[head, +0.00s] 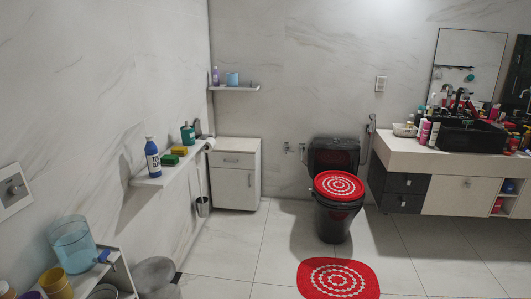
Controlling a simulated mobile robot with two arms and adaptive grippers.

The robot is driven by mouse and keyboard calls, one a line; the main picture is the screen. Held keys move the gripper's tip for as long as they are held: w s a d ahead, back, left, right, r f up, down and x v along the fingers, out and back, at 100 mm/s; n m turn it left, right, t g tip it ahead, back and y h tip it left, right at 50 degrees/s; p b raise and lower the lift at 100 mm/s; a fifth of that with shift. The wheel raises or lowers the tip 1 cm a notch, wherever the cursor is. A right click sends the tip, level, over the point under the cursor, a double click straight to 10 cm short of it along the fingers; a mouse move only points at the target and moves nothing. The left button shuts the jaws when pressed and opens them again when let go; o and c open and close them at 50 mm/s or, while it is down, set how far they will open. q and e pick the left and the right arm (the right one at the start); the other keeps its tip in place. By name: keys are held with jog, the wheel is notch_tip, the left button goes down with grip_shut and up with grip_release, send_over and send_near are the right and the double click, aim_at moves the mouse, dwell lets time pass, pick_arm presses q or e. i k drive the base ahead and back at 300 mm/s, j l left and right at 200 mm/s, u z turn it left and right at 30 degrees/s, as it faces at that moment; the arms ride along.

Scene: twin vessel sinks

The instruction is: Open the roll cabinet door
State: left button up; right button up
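A small white cabinet (235,174) stands on the floor in the far left corner, against the back wall. It has a drawer front (232,159) with a handle at the top. Below is a door (230,189) that appears shut, with a small upright handle (249,179) near its right edge. I take this to be the roll cabinet; no label shows. Neither of my grippers is in the head view, so nothing touches the cabinet.
A black toilet (332,220) with a red lid cover stands right of the cabinet, with a red mat (338,280) before it. A wall shelf (168,174) with bottles juts from the left wall. A vanity (450,195) hangs at right. Tiled floor (236,258) before the cabinet is mostly clear.

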aim_at(231, 188)
jog(key=i+j+z, duration=0.1)
jog(key=i+z, duration=0.2)
jog(key=i, duration=1.7)
